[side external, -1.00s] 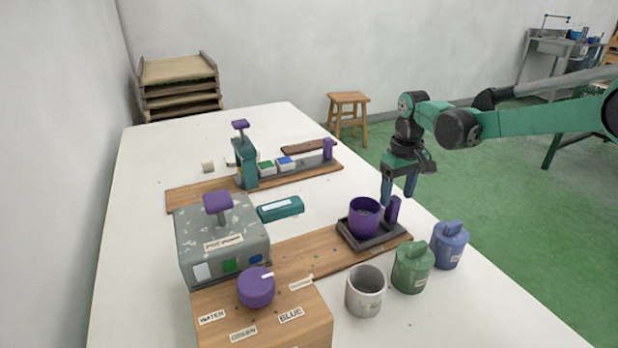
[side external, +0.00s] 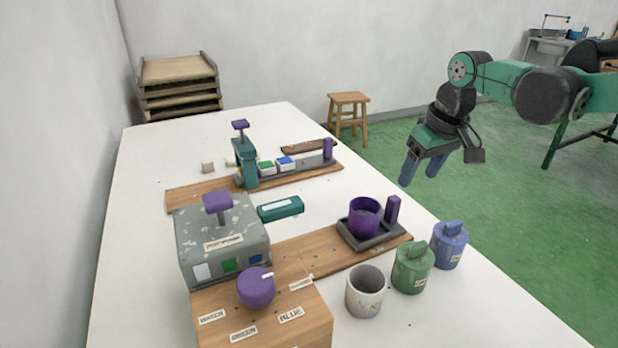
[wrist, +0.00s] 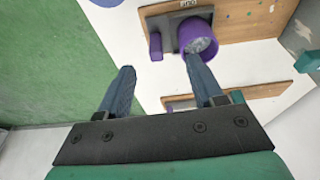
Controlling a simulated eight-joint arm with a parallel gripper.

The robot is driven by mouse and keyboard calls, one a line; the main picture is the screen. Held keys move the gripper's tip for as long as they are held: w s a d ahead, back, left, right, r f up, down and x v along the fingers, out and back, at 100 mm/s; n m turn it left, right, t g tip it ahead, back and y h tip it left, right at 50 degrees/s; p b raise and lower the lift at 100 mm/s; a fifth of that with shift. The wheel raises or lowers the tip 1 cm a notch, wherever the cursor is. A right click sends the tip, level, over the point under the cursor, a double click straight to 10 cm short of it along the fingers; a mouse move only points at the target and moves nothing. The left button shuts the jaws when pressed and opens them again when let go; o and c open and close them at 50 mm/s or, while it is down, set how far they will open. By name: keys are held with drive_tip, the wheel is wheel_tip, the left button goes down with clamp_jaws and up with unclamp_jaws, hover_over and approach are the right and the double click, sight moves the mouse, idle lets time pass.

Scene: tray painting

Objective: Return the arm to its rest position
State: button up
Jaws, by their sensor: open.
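My gripper (side external: 420,168) is open and empty. In the side external view it hangs in the air off the right edge of the table, above the green floor, its blue fingers pointing down and to the left. In the wrist view the two fingers of my gripper (wrist: 162,82) stand apart with nothing between them. The purple cup (side external: 364,213) stands upright in a dark square tray (side external: 385,238) on a wooden board, apart from my gripper. The purple cup also shows in the wrist view (wrist: 197,38).
A purple upright handle (side external: 393,209) stands beside the tray. Blue (side external: 450,246) and green (side external: 412,268) lidded jars and a grey cup (side external: 366,296) line the table's near right edge. A wooden stool (side external: 348,114) stands behind. Space around my gripper is clear.

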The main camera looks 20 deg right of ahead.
drive_tip(key=s+a+f+t, duration=0.1)
drive_tip(key=s+t, duration=0.3)
drive_tip(key=s, duration=0.5)
drive_tip(key=shift+s+a, duration=0.25)
drive_tip(key=shift+a, duration=0.2)
drive_tip(key=shift+f, duration=0.1)
idle(0.6)
